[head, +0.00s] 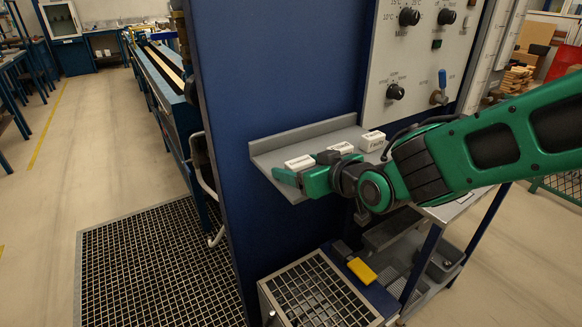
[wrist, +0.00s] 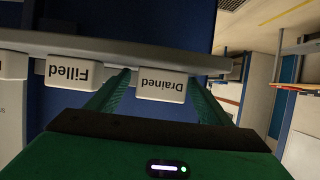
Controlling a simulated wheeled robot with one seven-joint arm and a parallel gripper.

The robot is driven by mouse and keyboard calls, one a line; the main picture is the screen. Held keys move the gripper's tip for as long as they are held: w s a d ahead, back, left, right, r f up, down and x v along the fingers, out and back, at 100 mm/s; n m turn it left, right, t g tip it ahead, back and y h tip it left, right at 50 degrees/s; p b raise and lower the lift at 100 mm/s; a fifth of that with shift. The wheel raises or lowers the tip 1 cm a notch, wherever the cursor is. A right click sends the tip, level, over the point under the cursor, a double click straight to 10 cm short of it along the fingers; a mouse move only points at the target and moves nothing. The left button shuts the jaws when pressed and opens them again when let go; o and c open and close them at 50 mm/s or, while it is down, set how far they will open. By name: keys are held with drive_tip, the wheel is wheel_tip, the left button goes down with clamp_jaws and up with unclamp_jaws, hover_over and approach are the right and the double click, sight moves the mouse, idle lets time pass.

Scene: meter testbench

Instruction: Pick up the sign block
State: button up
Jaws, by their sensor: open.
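Three white sign blocks with dark lettering sit on a grey shelf (head: 268,147). The leftmost block (head: 299,162) reads "Drained" upside down in the wrist view (wrist: 162,90). The middle block (head: 341,147) reads "Filled" in the wrist view (wrist: 72,74). The third block (head: 373,140) stands at the right, and only its edge shows in the wrist view (wrist: 12,65). My green gripper (head: 300,170) is open at the shelf's front. Its fingers (wrist: 158,78) lie on either side of the "Drained" block, with visible gaps. Contact cannot be seen.
A blue panel (head: 290,70) rises behind the shelf, with a grey knob plate (head: 415,70) at the right. Below are a grated box (head: 318,295) and a yellow object (head: 362,271). Open floor (head: 110,170) lies to the left.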

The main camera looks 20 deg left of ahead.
drive_tip(key=shift+c, duration=0.2)
drive_tip(key=c, duration=1.1)
